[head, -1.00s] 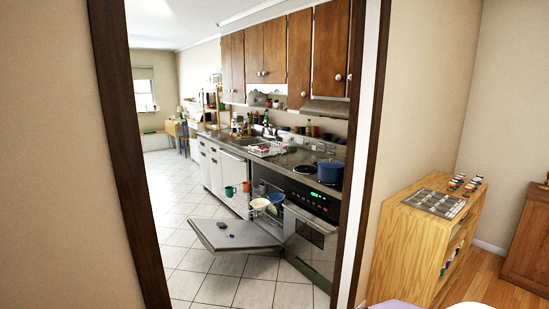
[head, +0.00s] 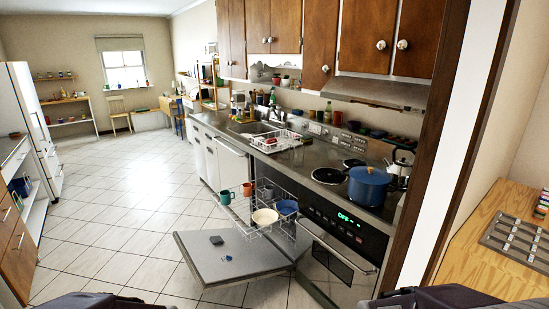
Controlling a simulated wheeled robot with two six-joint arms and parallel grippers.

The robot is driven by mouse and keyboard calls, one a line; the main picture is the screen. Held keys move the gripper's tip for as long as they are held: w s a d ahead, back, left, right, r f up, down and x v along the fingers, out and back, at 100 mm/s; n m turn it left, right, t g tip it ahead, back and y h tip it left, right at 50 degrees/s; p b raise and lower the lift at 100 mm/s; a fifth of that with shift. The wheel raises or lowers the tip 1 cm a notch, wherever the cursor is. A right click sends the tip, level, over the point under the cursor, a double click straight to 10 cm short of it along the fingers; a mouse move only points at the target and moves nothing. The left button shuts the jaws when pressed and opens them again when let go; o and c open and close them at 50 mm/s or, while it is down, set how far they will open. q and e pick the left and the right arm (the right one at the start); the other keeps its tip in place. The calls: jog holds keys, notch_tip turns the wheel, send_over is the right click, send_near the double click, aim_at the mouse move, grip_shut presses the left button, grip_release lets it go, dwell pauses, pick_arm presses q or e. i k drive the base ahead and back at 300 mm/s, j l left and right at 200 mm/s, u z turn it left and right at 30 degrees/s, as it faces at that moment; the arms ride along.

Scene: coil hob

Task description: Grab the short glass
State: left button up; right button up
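I cannot pick out a short glass for certain in the head view. The open dishwasher's pulled-out rack (head: 287,232) holds a teal mug (head: 225,197), an orange mug (head: 247,189), a cream bowl (head: 265,217) and a blue bowl (head: 287,207). A small greyish cup-like item also shows there, too small to identify. Several small items line the back of the counter, too small to tell apart. Dark parts of my own arms show at the bottom edge. Neither gripper's fingers are in view.
The dishwasher door (head: 225,258) lies open over the floor with small items on it. A blue pot (head: 368,186) stands on the hob by a kettle (head: 399,168). The tiled floor (head: 120,200) at left is clear.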

aim_at(285, 149)
jog(key=i+u, duration=0.2)
jog(key=i, duration=0.35)
jog(key=i+l+u, duration=0.2)
jog(key=i, duration=0.35)
jog(key=i+l+u, duration=0.2)
jog(key=i, duration=0.35)
jog(key=i+l+u, duration=0.2)
jog(key=i+l, duration=0.2)
jog(key=i+l+u, duration=0.2)
jog(key=i+l, duration=0.2)
jog(key=i, duration=0.2)
